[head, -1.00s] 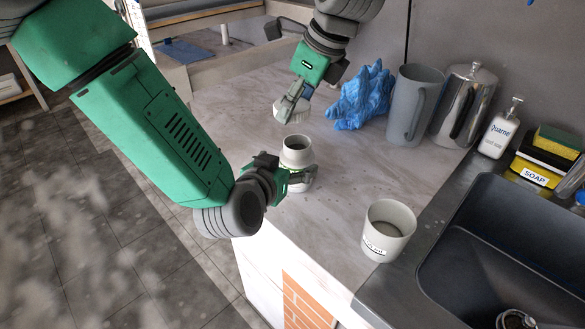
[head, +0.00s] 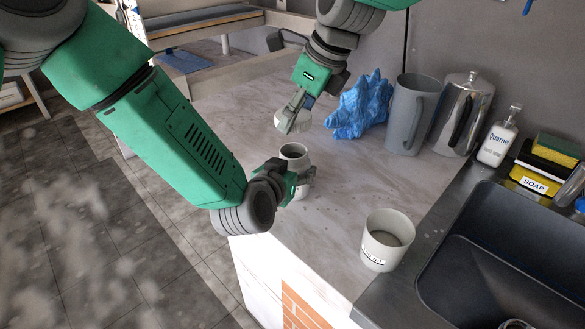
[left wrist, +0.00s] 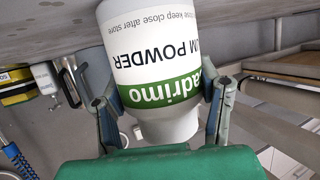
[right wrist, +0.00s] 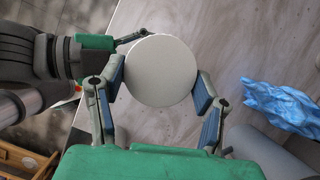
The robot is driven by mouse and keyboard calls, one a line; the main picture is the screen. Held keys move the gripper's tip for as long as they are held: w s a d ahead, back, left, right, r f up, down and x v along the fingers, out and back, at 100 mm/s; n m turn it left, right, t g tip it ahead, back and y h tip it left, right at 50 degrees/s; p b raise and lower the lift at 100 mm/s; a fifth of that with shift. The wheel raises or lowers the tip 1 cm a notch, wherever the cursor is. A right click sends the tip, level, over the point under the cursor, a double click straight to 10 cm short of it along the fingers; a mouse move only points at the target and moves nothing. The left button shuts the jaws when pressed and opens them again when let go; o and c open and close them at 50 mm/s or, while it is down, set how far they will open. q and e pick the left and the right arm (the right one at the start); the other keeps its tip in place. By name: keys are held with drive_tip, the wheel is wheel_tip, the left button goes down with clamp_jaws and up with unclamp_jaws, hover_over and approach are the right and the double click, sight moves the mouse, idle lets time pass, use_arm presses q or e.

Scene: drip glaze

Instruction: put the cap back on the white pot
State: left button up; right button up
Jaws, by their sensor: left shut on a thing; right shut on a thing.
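The white pot (head: 295,152) is upright with its open mouth up, near the counter's front-left edge. My left gripper (head: 299,180) is shut around it. In the left wrist view the pot (left wrist: 150,45) appears upside down, with a green-banded powder label, between both fingers. I cannot tell whether its base touches the counter. The round white cap (head: 297,121) is held by my right gripper (head: 291,112), above the pot and apart from it. In the right wrist view the cap (right wrist: 161,71) is a plain disc between the fingers and hides the pot.
A white labelled cup (head: 372,255) stands at the counter's front, beside the dark sink (head: 480,270). A crumpled blue thing (head: 362,105), a grey jug (head: 412,115) and a metal pitcher (head: 463,112) stand behind. The middle of the counter is clear.

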sight(300, 147)
drive_tip(key=f, duration=0.1)
drive_tip(key=d+f, duration=0.1)
drive_tip(key=f, duration=0.2)
drive_tip(key=shift+d+f, duration=0.25)
drive_tip(key=shift+a+f, duration=0.1)
drive_tip(key=shift+a, duration=0.5)
drive_tip(key=shift+d+f, duration=0.3)
drive_tip(key=shift+f, duration=0.6)
drive_tip(key=shift+a, duration=0.15)
drive_tip(key=shift+f, duration=0.55)
